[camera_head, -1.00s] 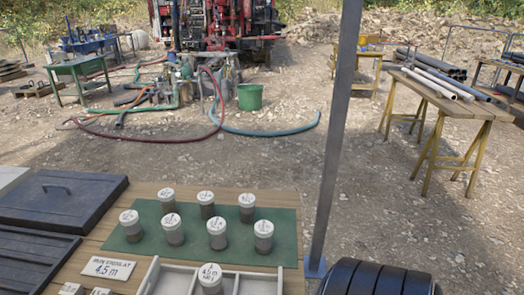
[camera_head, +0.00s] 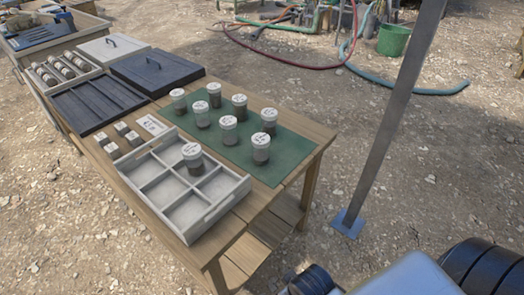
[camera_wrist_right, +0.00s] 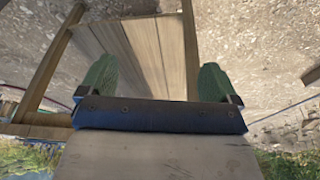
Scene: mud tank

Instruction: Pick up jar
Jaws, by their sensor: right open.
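Several grey jars with white labelled lids stand upright on a green mat (camera_head: 290,158) on the wooden table; the nearest one (camera_head: 261,149) is at the mat's right part. Another similar jar (camera_head: 192,160) stands upright in a compartment of the pale divided tray (camera_head: 226,205); the other visible compartments look empty. My right gripper (camera_wrist_right: 156,68) shows in the right wrist view with its two green fingers wide apart and nothing between them. Wooden planks lie beyond its fingers; no jar is in that view. My left gripper is in neither view.
Dark lidded box (camera_head: 158,76), dark slatted panel (camera_head: 97,104), small grey blocks (camera_head: 122,129) and a white label card (camera_head: 152,125) share the table. A grey metal post (camera_head: 395,110) on a blue foot rises right of the table. Gravel ground between is clear.

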